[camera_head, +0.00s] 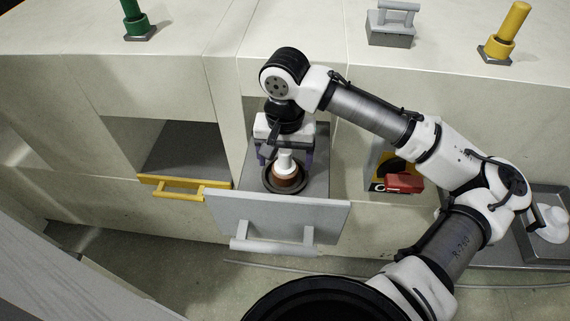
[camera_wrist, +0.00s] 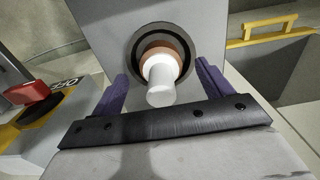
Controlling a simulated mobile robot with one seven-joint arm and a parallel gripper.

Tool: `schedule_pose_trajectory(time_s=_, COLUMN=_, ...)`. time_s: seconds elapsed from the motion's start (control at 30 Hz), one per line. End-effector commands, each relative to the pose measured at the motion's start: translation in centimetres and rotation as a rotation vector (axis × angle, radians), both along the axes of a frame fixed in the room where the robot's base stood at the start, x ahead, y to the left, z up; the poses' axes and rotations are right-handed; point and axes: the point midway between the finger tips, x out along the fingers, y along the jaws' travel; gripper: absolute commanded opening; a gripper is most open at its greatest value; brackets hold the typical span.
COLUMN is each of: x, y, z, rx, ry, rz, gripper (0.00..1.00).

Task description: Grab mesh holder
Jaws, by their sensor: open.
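What looks like the mesh holder (camera_head: 287,166) has a white stem on a brown body. It stands in a dark round ring (camera_head: 270,186) inside the open grey drawer (camera_head: 280,214). In the wrist view the white stem (camera_wrist: 160,88) points towards the camera, with the brown body (camera_wrist: 160,50) behind it. My gripper (camera_head: 284,162) is over the drawer and open. In the wrist view its purple fingers (camera_wrist: 161,80) stand apart on either side of the stem, with visible gaps. I cannot tell exactly how deep the fingertips reach beside it.
A yellow-handled drawer (camera_head: 172,190) is to the left. A tray (camera_head: 525,233) with a white item is at far right. Green (camera_head: 137,20), grey (camera_head: 391,27) and yellow (camera_head: 505,40) handles stand on the counter.

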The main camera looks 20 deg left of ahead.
Motion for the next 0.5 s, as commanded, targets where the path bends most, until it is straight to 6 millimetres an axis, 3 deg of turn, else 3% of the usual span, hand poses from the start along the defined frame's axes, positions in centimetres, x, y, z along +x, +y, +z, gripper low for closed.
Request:
schedule_pose_trajectory(time_s=0.2, x=0.0, y=0.0, z=-2.4, rx=0.000, ry=0.001, rz=0.000, gripper=0.78)
schedule_pose_trajectory(time_s=0.47, x=0.0, y=0.0, z=-2.7, rx=0.001, ry=0.000, rz=0.000, gripper=0.78)
schedule_pose_trajectory(time_s=0.5, x=0.0, y=0.0, z=-2.7, rx=0.001, ry=0.000, rz=0.000, gripper=0.73)
